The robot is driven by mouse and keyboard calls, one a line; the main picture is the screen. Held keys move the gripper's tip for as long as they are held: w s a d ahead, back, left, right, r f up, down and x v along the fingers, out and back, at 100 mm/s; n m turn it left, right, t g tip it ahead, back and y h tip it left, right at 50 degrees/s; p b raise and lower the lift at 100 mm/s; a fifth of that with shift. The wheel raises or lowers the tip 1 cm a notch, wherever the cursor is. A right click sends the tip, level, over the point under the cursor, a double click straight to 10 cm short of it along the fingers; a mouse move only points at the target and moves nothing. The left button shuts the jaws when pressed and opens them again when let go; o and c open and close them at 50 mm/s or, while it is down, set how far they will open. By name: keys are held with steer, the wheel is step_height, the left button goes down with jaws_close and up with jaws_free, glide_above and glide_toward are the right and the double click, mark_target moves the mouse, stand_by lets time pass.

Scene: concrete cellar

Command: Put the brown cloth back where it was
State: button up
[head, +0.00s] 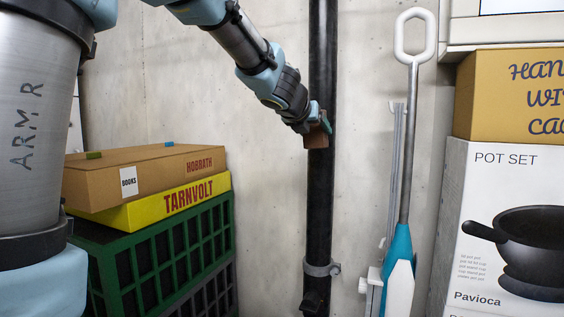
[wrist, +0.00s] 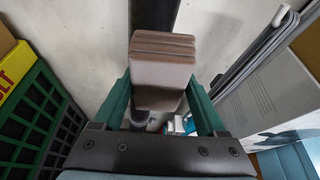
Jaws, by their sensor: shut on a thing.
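The brown cloth (wrist: 161,70) is a folded, layered block between my gripper's two green fingers in the wrist view. My gripper (wrist: 160,98) is shut on it. In the head view the cloth (head: 316,140) is a small brown patch at the end of my arm, in front of the black vertical pipe (head: 321,200). My gripper (head: 318,124) is partly hidden there behind the wrist. The cloth appears off any surface; I cannot tell whether it touches the pipe.
A blue-and-white long-handled cleaner (head: 399,265) stands right of the pipe, beside a grey folded rack (head: 394,165). A pot set box (head: 500,230) stands at far right.

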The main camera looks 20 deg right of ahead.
steer(key=w+d+p, duration=0.2)
steer(key=w+d, duration=0.3)
steer(key=w, duration=0.1)
steer(key=shift+d, duration=0.35)
steer(key=shift+a, duration=0.1)
steer(key=s+a+b, duration=0.2)
steer(key=s+a, duration=0.3)
steer(key=s, duration=0.1)
steer(key=shift+a, duration=0.3)
steer(key=w+d+p, duration=0.2)
steer(key=w+d, duration=0.4)
steer(key=shift+w+p, duration=0.2)
steer(key=shift+p, duration=0.15)
steer(key=w+a+b, duration=0.1)
steer(key=w+a, duration=0.1)
steer(key=a, duration=0.1)
steer(key=shift+w+b, duration=0.3)
jaws_close()
steer(key=s, duration=0.1)
steer(key=s+d, duration=0.1)
steer(key=s, duration=0.2)
steer(key=shift+s+d, duration=0.1)
steer(key=shift+d, duration=0.15)
steer(key=shift+s, duration=0.2)
